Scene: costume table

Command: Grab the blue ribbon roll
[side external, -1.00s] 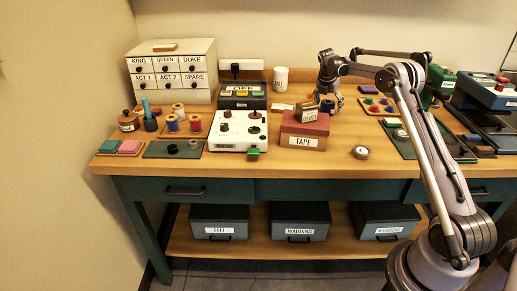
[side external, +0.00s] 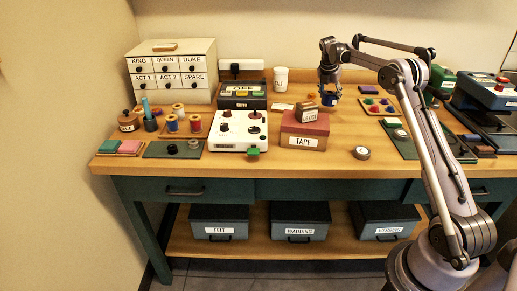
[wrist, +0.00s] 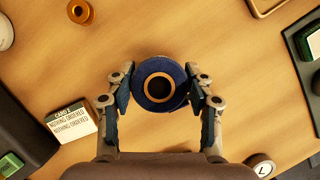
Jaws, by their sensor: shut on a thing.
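The blue ribbon roll (wrist: 146,101) is a dark blue ring around a tan core with a dark hole, in the middle of the wrist view. My gripper (wrist: 159,93) is shut on it, one finger pressed against its left side and one against its right. In the side view my gripper (side external: 328,95) points down behind the tape box, with the blue roll (side external: 328,100) between its fingers. The roll looks raised off the table, though the height is hard to tell.
The red-topped tape box (side external: 303,140) stands in front and left of my gripper. An orange roll (wrist: 80,12) lies beyond the blue roll.

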